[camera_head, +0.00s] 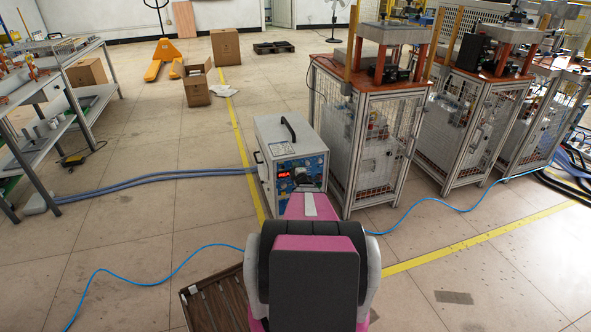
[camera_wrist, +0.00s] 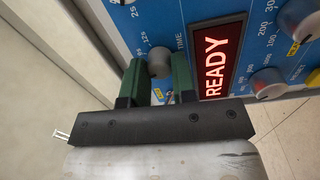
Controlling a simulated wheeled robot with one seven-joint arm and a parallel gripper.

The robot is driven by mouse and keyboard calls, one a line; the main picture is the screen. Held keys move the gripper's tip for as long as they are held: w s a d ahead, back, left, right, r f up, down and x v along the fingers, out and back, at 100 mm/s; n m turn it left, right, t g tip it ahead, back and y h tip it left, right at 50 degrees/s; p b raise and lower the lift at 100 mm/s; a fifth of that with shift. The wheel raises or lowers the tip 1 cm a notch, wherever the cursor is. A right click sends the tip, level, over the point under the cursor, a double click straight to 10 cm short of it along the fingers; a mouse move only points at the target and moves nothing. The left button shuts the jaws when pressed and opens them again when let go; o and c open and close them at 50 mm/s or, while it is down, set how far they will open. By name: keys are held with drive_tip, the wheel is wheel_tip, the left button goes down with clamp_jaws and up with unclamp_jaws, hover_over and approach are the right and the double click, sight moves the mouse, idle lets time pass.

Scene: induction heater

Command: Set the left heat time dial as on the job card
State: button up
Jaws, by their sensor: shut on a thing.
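The heater (camera_head: 290,150) is a grey box with a blue front panel, standing on the floor in the head view. In the wrist view, my gripper (camera_wrist: 159,72) has its two green fingers shut on the left heat time dial (camera_wrist: 160,57), a grey round knob. One finger sits on each side of the knob, next to the word TIME and printed marks such as 12s. The pointer of the knob is not clear, so I cannot tell its setting. A red display (camera_wrist: 217,62) reads READY. I cannot make out a readable job card.
Other knobs (camera_wrist: 267,84) lie to the right of the display. Caged machines (camera_head: 365,135) stand close at the heater's right. Grey-blue hoses (camera_head: 160,177) run left from it. A blue cable (camera_head: 145,283) crosses the floor.

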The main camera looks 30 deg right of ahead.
idle(0.4)
drive_tip(key=o, duration=0.9)
drive_tip(key=shift+s, duration=0.15)
drive_tip(key=v, duration=1)
drive_tip(key=shift+s+a, duration=0.1)
drive_tip(key=shift+s, duration=0.2)
